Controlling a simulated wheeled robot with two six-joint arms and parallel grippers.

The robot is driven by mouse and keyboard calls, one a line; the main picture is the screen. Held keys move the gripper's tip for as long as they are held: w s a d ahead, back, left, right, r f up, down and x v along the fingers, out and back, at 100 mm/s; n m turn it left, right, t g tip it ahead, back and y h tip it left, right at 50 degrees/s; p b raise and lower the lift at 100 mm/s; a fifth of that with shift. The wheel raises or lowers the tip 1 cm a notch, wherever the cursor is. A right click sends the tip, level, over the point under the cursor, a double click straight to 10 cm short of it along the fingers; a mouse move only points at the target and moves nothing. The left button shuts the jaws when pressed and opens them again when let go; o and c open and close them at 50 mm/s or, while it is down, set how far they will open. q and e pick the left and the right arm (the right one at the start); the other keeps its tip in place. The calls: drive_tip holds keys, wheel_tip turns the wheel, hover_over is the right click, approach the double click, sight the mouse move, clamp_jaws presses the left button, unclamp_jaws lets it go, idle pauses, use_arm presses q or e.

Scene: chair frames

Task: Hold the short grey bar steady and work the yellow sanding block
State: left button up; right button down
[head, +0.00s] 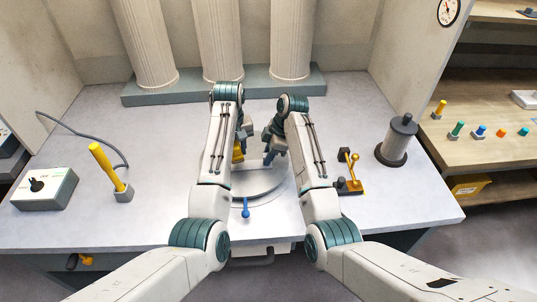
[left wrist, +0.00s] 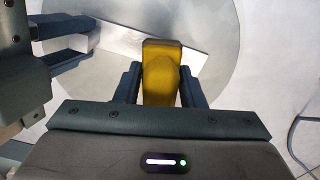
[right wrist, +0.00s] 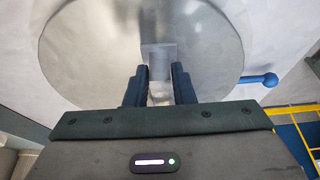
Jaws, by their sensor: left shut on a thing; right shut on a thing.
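The yellow sanding block (head: 238,154) is between the fingers of my left gripper (left wrist: 160,92). In the left wrist view the block (left wrist: 160,75) stands over a flat grey bar (left wrist: 198,62) on a round metal disc; whether they touch is unclear. My right gripper (right wrist: 159,88) is shut on the short grey bar (right wrist: 160,55), which lies over the disc. In the head view my right gripper (head: 270,145) is just right of the left one, and the arms hide most of the bar.
The round disc (head: 265,188) is set in the table, with a blue-knobbed lever (head: 246,208) at its front. A yellow clamp (head: 351,184) and a grey cylinder (head: 397,143) stand right. A control box (head: 45,188) and a yellow-handled tool (head: 108,168) are left. Columns (head: 218,40) stand behind.

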sight(244, 165)
idle(0.4)
use_arm(q)
drive_tip(key=shift+a+f, duration=0.55)
drive_tip(key=shift+f, duration=0.2)
drive_tip(key=shift+a+f, duration=0.55)
drive_tip(key=shift+f, duration=0.15)
drive_tip(key=shift+f, duration=0.75)
drive_tip(key=shift+r, duration=0.1)
drive_tip(key=shift+s+d, duration=0.1)
drive_tip(key=shift+d, duration=2.2)
